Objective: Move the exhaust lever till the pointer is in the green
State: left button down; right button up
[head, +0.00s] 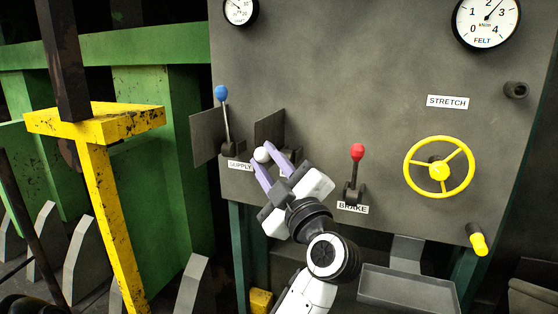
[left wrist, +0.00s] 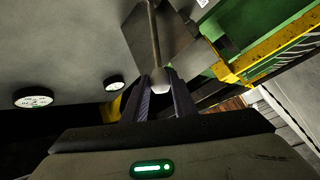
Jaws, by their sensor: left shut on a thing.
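A lever with a white ball knob (head: 262,154) stands on the grey panel, between the SUPPLY and BRAKE levers; my gripper hides its label. My left gripper (head: 264,157) is shut on this knob with its two purple-grey fingers. In the left wrist view the pale knob (left wrist: 161,77) sits between the fingertips, with its rod (left wrist: 154,35) running up from it. A small round gauge (head: 240,9) is cut off at the top of the head view. I cannot make out a green zone on it. My right gripper is not in view.
The blue-knobbed SUPPLY lever (head: 221,93) stands close on the left, the red-knobbed BRAKE lever (head: 357,153) on the right. Dark side plates (head: 269,128) flank the levers. A yellow handwheel (head: 439,171) and the FELT gauge (head: 486,22) are farther right. A yellow post (head: 110,215) stands left.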

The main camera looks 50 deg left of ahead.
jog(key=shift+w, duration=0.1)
pick_arm(q)
jog(key=c, duration=1.6)
grip_release()
jog(key=shift+o, duration=0.7)
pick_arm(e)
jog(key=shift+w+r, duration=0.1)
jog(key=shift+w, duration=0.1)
pick_arm(q)
jog(key=shift+r, duration=0.1)
notch_tip(320, 180, up, 10)
jog(key=p, duration=0.3)
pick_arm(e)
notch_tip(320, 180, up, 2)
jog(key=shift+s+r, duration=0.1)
pick_arm(q)
jog(key=shift+c, duration=0.4)
